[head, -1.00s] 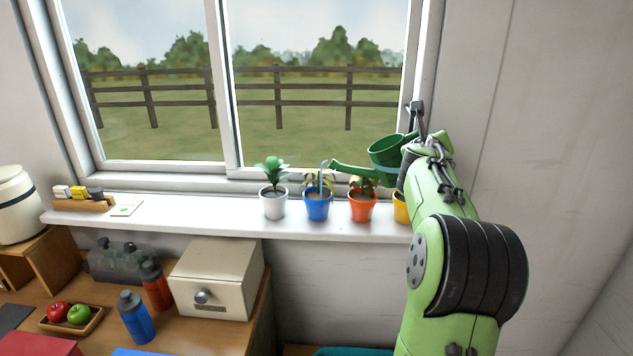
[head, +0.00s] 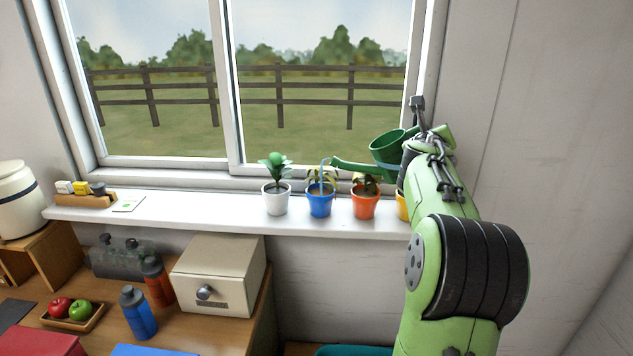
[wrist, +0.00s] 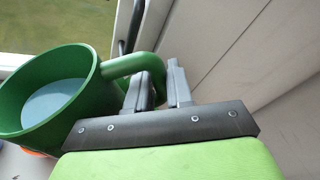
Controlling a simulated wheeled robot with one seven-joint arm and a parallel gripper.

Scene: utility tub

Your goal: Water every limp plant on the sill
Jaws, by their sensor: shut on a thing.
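My gripper (wrist: 165,88) is shut on the handle of the green watering can (wrist: 72,62), which has pale blue water inside. In the head view the can (head: 388,150) is held above the sill, its spout pointing left. The orange pot (head: 365,207) holds a dark, drooping plant (head: 366,185). The white pot (head: 276,204) holds an upright green plant (head: 275,166). A yellow pot (head: 402,206) is mostly hidden by my arm; its plant cannot be seen.
The window (head: 230,90) stands close behind the pots. The sill (head: 190,213) is clear between the white pot and a wooden holder (head: 88,200) and card (head: 128,204) at left. Below are a cream box (head: 218,275), bottles (head: 138,313) and a fruit tray (head: 75,319).

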